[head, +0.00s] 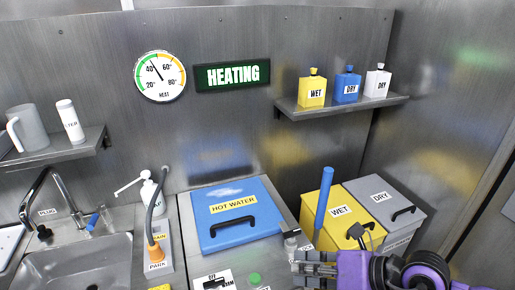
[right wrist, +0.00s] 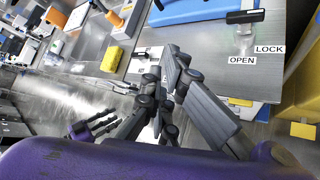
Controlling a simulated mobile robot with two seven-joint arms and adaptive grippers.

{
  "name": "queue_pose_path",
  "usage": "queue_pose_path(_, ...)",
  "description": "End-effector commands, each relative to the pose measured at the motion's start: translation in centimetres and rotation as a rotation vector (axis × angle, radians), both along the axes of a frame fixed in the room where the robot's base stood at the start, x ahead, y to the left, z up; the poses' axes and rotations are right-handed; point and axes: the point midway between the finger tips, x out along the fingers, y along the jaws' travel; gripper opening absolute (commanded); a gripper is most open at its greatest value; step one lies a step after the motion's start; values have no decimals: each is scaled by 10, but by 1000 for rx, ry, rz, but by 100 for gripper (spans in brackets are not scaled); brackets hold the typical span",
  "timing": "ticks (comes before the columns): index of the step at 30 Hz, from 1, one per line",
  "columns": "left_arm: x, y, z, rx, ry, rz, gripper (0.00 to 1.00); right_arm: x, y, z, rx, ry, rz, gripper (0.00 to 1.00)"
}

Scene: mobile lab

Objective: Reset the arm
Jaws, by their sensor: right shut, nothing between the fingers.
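My right gripper (head: 312,265) shows at the lower right of the head view, with my purple and black wrist behind it. It is shut and empty. It points left, in front of the yellow WET bin (head: 325,232) and close to the front right corner of the blue HOT WATER lid (head: 238,213). In the right wrist view, the dark grey fingers of my right gripper (right wrist: 168,72) are close together at the tips, with nothing held between them. The LOCK and OPEN labels (right wrist: 242,60) are to their right. My left gripper is not in the head view.
A blue upright handle (head: 324,200) rises just above my right gripper. A sink with a tap (head: 65,195) and an orange-based hose (head: 154,250) are at the left. A wall shelf (head: 340,106) holds three bottles.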

Motion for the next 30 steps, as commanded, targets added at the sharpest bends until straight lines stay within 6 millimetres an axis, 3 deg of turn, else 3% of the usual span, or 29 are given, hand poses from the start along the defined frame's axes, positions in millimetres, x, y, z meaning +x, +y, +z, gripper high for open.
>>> queue_pose_path(3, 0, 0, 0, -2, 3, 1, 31, 6, 22, 36, 254, 9, -34, 0)
queue_pose_path(6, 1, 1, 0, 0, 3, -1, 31, 13, 27, 61, 501, 55, -122, 0)
queue_pose_path(9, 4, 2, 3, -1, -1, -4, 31, 25, 12, 75, 773, 137, -284, 0)
queue_pose_path(11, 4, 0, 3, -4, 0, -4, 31, 33, -7, 71, 938, 205, -422, 0)
queue_pose_path(14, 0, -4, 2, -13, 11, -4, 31, 40, -50, 39, 1182, 348, -705, 0)
queue_pose_path(15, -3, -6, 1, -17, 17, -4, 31, 37, -68, 16, 1266, 416, -834, 0)
queue_pose_path(18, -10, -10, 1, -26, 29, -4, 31, 15, -102, -50, 1424, 592, -1139, 0)
queue_pose_path(20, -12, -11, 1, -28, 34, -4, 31, -6, -114, -88, 1487, 694, -1301, 0)
queue_pose_path(24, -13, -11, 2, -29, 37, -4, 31, -75, -120, -171, 1593, 933, -1639, 0)
queue_pose_path(27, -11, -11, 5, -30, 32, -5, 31, -128, -111, -213, 1653, 1089, -1832, 0)
queue_pose_path(30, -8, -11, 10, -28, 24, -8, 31, -176, -99, -239, 1715, 1197, -1966, 0)
